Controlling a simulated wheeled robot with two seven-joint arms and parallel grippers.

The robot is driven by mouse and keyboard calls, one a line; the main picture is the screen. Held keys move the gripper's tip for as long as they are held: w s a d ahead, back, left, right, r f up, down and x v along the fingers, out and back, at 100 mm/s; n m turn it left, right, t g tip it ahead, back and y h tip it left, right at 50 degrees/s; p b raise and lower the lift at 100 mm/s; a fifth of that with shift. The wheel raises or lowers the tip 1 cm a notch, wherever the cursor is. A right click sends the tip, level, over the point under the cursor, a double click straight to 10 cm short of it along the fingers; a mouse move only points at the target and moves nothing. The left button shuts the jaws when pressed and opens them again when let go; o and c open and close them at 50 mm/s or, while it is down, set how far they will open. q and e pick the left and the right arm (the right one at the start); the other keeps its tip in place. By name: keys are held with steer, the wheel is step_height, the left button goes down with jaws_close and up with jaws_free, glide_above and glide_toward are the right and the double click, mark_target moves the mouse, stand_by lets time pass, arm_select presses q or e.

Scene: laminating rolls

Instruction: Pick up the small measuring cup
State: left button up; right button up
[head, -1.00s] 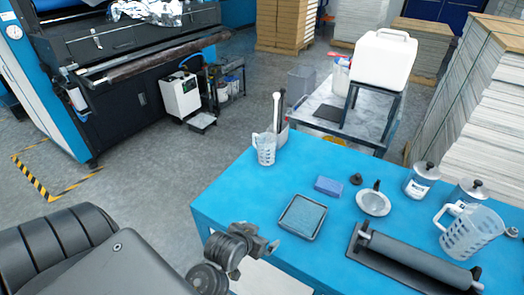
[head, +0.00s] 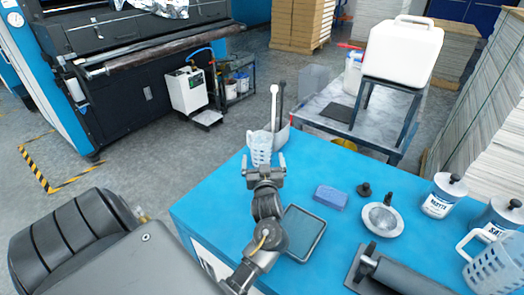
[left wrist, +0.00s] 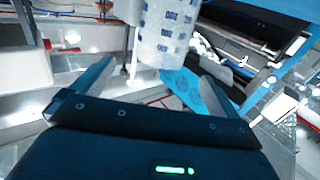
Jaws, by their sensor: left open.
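The small measuring cup (head: 260,146), clear with bluish markings, stands upright at the far left corner of the blue table (head: 225,205). My left gripper (head: 263,163) is open and empty, just on the near side of the cup, its two fingers pointing toward it. In the left wrist view the cup (left wrist: 165,35) shows at the top, beyond and between the spread fingers of the gripper (left wrist: 157,73). The cup's lower part is partly hidden by the gripper in the head view. My right gripper is not in view.
A holder with tall tools (head: 281,130) stands close behind the cup.

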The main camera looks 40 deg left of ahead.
mark_target(262, 149)
arm_select(q)
steer(key=x, duration=0.4)
steer(key=shift+a+p, duration=0.2)
steer(key=shift+p, duration=0.1)
steer(key=shift+w+a, duration=0.45)
steer(key=shift+w, duration=0.05)
steer(key=x, duration=0.1)
steer(key=p+x, duration=0.1)
steer(key=x, duration=0.1)
steer(key=shift+w+a+f, duration=0.2)
steer(key=shift+w+f, duration=0.1)
steer(key=shift+w+a+p, duration=0.3)
steer(key=shift+w, duration=0.05)
steer(key=c, duration=1.1)
